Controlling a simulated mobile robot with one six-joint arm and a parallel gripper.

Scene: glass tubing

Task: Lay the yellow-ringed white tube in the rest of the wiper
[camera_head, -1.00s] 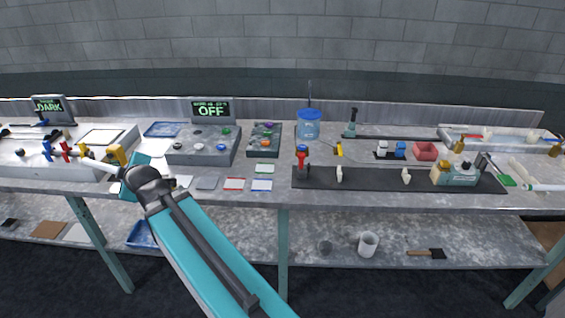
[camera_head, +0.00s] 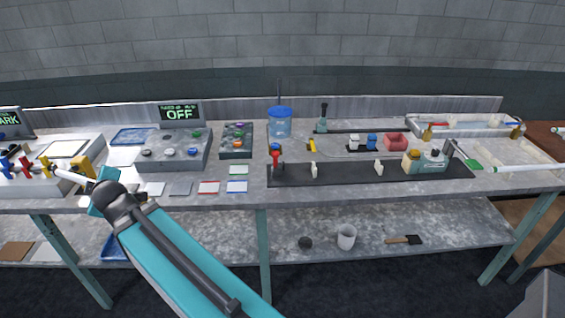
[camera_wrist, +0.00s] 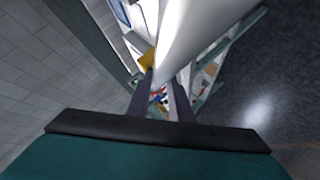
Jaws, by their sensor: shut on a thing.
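My gripper (camera_wrist: 161,100) is shut on a white tube (camera_wrist: 200,32), which runs up and away from between the fingers in the wrist view. In the head view a white tube end (camera_head: 72,173) pokes out left of my gripper, close to a yellow block (camera_head: 82,167) at the left bench unit's corner. I see no yellow ring; part of the tube is hidden by the fingers or out of frame. I cannot tell for certain which thing is the wiper or its rest.
A black strip (camera_head: 340,175) carries white posts (camera_head: 314,170) and a cream-and-teal device (camera_head: 427,160). A grey panel with an OFF sign (camera_head: 180,113) stands left of a blue tub (camera_head: 280,123). Another white tube with a green end (camera_head: 525,169) lies far right. Coloured taps (camera_head: 25,167) stand at left.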

